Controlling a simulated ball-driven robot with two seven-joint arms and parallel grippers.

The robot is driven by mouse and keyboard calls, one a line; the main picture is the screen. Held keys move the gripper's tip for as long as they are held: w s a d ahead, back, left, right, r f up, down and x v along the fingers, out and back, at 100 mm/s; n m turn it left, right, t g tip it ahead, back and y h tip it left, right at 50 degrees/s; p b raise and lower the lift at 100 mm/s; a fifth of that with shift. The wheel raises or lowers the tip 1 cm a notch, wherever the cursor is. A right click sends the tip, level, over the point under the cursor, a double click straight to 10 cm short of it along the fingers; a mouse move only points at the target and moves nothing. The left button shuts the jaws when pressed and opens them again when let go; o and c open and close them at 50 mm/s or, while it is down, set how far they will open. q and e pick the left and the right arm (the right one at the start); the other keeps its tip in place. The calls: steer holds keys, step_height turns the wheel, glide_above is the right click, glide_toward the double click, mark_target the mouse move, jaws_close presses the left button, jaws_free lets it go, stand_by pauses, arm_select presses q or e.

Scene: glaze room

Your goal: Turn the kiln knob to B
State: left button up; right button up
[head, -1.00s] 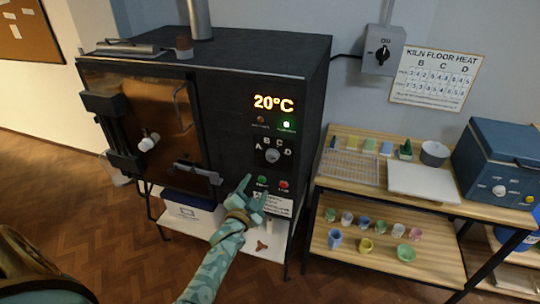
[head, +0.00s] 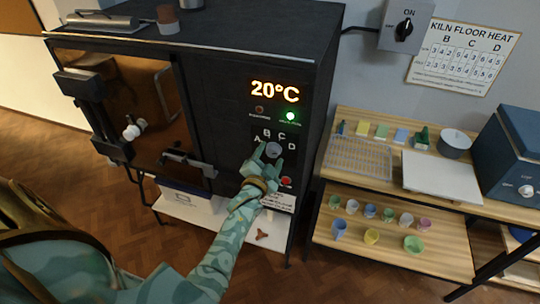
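The black kiln (head: 222,100) stands at the left, with a lit 20°C display (head: 275,92). Its grey round knob (head: 274,149) sits below the display, with the letters A, B, C and D around it. I cannot tell which letter the knob points to. My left gripper (head: 269,157) reaches up from below in front of the kiln panel. Its two fingers are spread apart at the lower left and lower right of the knob, with nothing between them. I cannot tell whether they touch the knob. My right gripper is not in view.
A red button (head: 286,181) is just below the gripper, and a green light (head: 290,116) glows above the knob. The kiln door handle (head: 188,162) juts out at left. A shelf rack (head: 410,186) with pots stands at right. A wall switch (head: 404,27) reads ON.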

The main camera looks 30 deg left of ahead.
arm_select(q)
steer(key=c, duration=1)
steer(key=shift+o, duration=0.2)
steer(key=shift+n, duration=0.3)
steer(key=n+p, duration=0.1)
steer(key=n, duration=0.1)
steer(key=shift+n, duration=0.3)
steer(key=n+p, duration=0.2)
steer(key=n, duration=0.2)
steer(key=shift+n, duration=0.3)
steer(key=n+p, duration=0.1)
steer(key=n, duration=0.4)
steer(key=n+p, duration=0.1)
steer(key=n, duration=0.3)
steer(key=shift+d+n, duration=0.1)
steer(key=shift+n, duration=0.2)
steer(key=shift+f, duration=0.1)
steer(key=shift+n, duration=0.3)
